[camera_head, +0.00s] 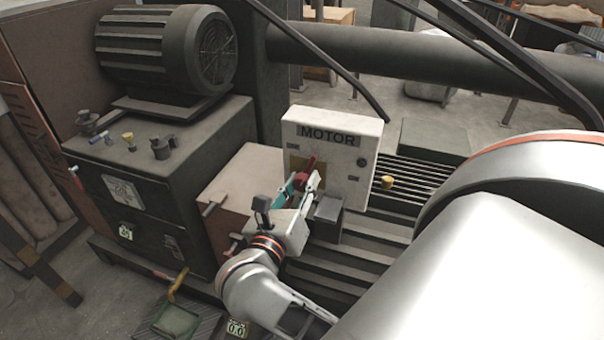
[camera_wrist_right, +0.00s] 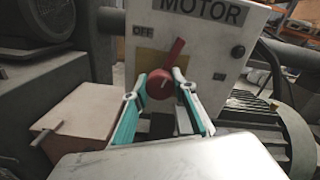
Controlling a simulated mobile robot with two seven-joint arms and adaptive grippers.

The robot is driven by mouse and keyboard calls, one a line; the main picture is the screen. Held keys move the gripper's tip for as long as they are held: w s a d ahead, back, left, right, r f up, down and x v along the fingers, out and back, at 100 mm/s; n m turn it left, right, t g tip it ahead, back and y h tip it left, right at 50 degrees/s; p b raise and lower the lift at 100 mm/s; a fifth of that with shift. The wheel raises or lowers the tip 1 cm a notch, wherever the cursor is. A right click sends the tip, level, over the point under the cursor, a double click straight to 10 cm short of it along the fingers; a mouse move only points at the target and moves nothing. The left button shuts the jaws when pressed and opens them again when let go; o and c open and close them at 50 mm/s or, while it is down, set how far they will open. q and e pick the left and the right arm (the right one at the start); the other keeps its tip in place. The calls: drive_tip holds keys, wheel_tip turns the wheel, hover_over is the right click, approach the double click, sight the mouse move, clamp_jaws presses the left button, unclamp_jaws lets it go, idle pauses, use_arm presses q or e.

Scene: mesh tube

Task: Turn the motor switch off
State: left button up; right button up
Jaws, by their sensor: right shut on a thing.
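The white motor box (camera_head: 345,150) stands in the middle, labelled MOTOR. The red motor switch (camera_head: 302,179) is on its front, over a tan plate. In the right wrist view the red switch (camera_wrist_right: 160,84) has a round hub, and its lever leans up and to the right, away from the OFF label (camera_wrist_right: 143,31) at the upper left. My right gripper (camera_head: 308,184) is at the box's front; in the wrist view its teal-padded fingers (camera_wrist_right: 160,86) are shut on the switch's hub, one on each side. My left gripper is not in view.
A large dark motor (camera_head: 165,50) sits on a dark cabinet (camera_head: 190,160) at the left. A pinkish box (camera_head: 232,190) stands beside the motor box. A ribbed grey housing (camera_head: 350,255) lies below, and a thick pipe (camera_head: 400,65) runs behind.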

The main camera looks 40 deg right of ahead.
drive_tip(key=shift+n, duration=0.8)
drive_tip(key=shift+n+p, duration=0.3)
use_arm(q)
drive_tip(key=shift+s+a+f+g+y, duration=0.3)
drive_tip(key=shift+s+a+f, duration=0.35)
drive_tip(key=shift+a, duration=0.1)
use_arm(e)
drive_tip(key=shift+n, duration=0.6)
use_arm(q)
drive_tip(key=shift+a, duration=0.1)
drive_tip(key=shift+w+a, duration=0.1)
use_arm(e)
drive_tip(key=o, duration=1.1)
